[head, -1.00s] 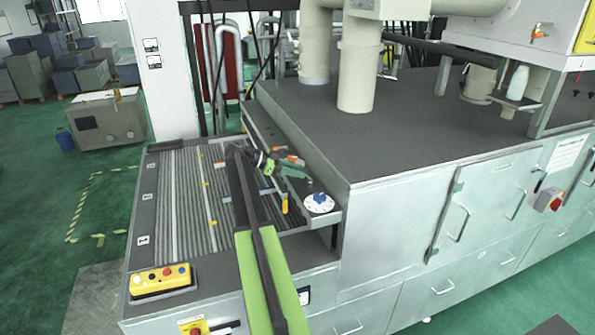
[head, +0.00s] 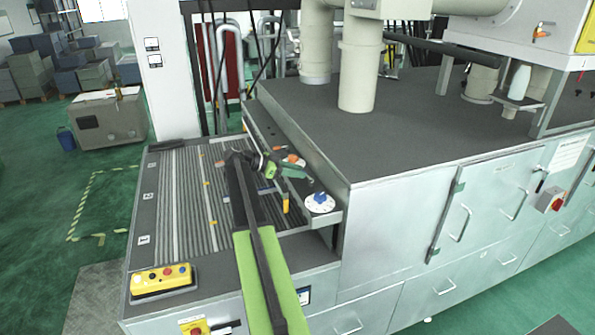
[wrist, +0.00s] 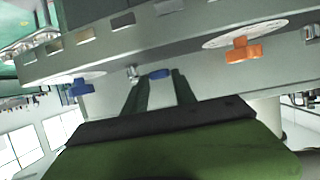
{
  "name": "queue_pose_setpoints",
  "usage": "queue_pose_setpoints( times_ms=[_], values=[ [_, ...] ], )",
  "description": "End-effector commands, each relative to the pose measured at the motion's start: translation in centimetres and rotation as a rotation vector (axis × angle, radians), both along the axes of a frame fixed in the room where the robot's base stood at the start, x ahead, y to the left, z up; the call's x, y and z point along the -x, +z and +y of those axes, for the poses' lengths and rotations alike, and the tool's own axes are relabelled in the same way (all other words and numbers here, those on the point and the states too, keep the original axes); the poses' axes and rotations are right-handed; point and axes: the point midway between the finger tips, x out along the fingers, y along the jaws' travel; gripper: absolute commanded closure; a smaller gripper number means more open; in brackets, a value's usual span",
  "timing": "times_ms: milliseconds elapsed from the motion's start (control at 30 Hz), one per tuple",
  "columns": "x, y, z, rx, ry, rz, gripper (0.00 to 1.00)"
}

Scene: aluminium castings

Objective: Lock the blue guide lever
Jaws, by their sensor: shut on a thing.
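A small blue lever (wrist: 160,74) shows between the two fingertips of my gripper (wrist: 158,78) in the wrist view, against the grey side rail. My gripper is shut on it, and the fingers hide part of its sides. In the head view my green gripper (head: 309,179) reaches right to the rail at the edge of the roller bed, and the lever cannot be made out there. A separate blue knob on a white dial (head: 320,203) sits on the rail just in front; a blue knob (wrist: 80,88) also shows left in the wrist view.
An orange knob (wrist: 243,49) on a white dial is right of my fingers in the wrist view. The roller bed (head: 180,210) lies left, with a yellow button box (head: 162,280) at its front. A large grey cabinet (head: 400,225) stands right of the rail.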

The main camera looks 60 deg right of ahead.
Motion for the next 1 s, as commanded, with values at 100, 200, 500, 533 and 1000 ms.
queue_pose_setpoints(
  times_ms=[100, 200, 500, 533, 1000],
  values=[
    [0.6, -0.3, 0.8, -0.008, 0.052, -0.004, 1.0],
    [0.8, -0.3, 1.4, -0.008, 0.124, -0.004, 1.0],
    [1.7, -0.3, 3.1, -0.008, 0.405, -0.004, 1.0],
    [1.7, -0.3, 3.3, -0.008, 0.433, -0.004, 1.0],
    [3.5, -0.2, 5.1, -0.006, 0.878, -0.003, 1.0]
  ],
)
